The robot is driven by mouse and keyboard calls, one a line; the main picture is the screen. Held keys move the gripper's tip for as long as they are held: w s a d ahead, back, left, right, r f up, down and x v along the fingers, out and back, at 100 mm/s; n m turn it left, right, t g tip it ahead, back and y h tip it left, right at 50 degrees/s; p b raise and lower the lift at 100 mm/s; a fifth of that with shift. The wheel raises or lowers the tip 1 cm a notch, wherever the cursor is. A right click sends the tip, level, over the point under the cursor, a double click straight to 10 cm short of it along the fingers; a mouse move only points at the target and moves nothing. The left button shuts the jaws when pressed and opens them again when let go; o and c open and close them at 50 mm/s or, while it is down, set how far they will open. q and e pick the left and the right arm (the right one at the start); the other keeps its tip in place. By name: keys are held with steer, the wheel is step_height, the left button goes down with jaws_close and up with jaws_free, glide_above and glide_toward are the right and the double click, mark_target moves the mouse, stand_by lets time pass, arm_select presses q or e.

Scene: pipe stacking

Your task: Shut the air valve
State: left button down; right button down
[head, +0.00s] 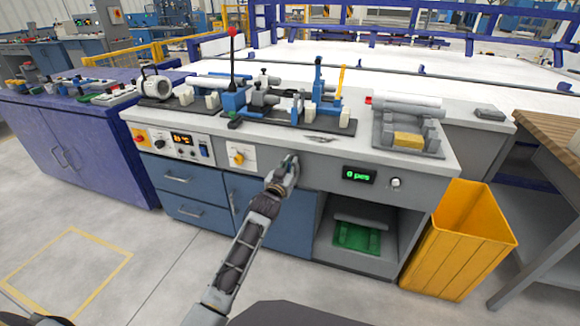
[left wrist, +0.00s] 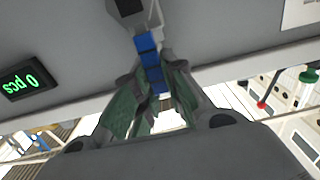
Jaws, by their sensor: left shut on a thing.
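The air valve's blue handle (left wrist: 147,44) shows in the left wrist view, running from a grey and black body (left wrist: 131,7) on the bench's grey front panel down between my fingers. My left gripper (left wrist: 155,72) is shut on this handle, with a green-grey finger pad on each side. In the head view my left gripper (head: 290,163) is at the front panel, right of the yellow-knob plate, and it hides the valve there. I cannot tell the handle's exact turn angle. My right gripper is not in view.
A green "0 pcs" display (head: 359,175) and a small round knob (head: 396,183) sit right of my gripper. A yellow rotary knob (head: 238,158) sits left of it. Fixtures and pipes (head: 405,105) stand on the bench top. A yellow bin (head: 462,240) stands at the right.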

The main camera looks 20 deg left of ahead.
arm_select(q)
steer(key=shift+d, duration=0.1)
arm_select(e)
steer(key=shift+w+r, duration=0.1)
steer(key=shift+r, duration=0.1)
